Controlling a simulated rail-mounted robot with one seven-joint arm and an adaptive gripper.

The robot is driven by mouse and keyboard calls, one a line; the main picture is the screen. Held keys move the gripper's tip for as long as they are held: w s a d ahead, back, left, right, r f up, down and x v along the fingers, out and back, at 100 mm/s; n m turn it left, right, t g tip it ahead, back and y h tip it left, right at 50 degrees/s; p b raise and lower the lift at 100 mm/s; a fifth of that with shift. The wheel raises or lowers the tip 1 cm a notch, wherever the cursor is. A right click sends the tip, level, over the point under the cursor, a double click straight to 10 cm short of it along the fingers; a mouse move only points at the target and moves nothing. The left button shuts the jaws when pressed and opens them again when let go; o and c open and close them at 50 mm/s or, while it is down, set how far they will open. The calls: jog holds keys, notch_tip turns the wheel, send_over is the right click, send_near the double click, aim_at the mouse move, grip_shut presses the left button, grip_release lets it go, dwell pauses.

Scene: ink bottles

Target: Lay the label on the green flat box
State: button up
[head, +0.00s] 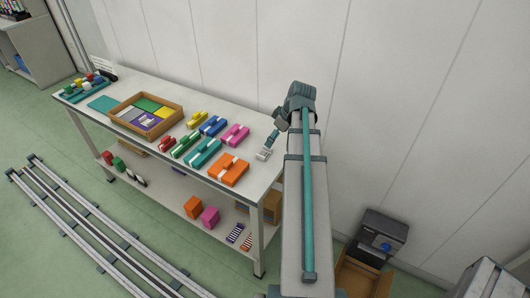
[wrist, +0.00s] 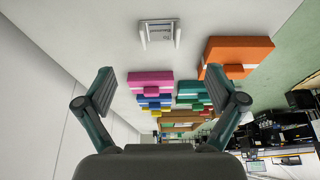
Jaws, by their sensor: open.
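The green flat box (head: 185,145), with a pale band across it, lies on the table among other coloured boxes. In the wrist view it is small and mostly hidden behind nearer boxes. A small pale holder (head: 265,154) stands near the table's right end. The wrist view shows it at the top (wrist: 143,37), with a printed light-grey piece, seemingly the label (wrist: 160,33), between its raised sides. My gripper (wrist: 159,80) is open, with nothing between its fingers. It hangs by the table's right end, close to the holder but apart from it; it also shows in the head view (head: 277,138).
Orange (head: 229,170), teal (head: 203,153), pink (head: 235,134), blue (head: 212,126), yellow (head: 197,119) and red (head: 167,144) boxes crowd around the green one. A wooden tray (head: 176,123) stands to their left. The wall runs close behind the table.

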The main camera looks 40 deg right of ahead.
aim_at(262, 154)
jog(key=shift+w+p+x, duration=0.1)
jog(key=shift+p+x, duration=0.55)
jog(key=shift+x, duration=1.9)
jog(key=shift+w+p+x, duration=0.15)
jog(key=shift+p+x, duration=0.5)
jog(key=shift+x, duration=1.9)
jog(key=shift+a+r, duration=0.1)
jog(key=c, duration=0.9)
jog(key=shift+r, duration=0.2)
